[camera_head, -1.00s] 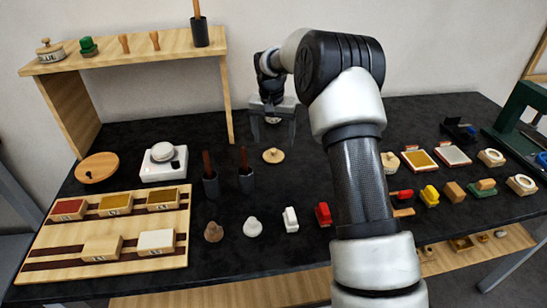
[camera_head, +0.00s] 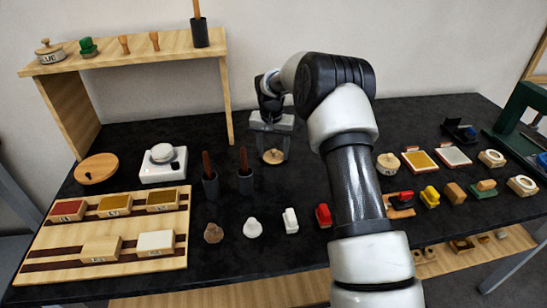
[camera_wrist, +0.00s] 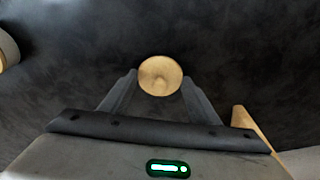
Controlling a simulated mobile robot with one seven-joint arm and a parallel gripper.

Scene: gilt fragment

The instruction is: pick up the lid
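A small round wooden lid (camera_head: 273,156) with a knob lies on the dark tabletop, in the middle of the head view. My gripper (camera_head: 271,148) points down over it, with its fingers apart. I cannot tell the exact height of the fingertips above the table. A larger round wooden piece (camera_head: 96,168) with a small knob lies at the far left.
Two dark cups (camera_head: 246,180) with brown handles stand left of the lid. A white scale-like device (camera_head: 163,165) and a wooden rack (camera_head: 110,263) of blocks are further left. A wooden shelf (camera_head: 130,52) stands behind. Several small coloured pieces lie in front and right.

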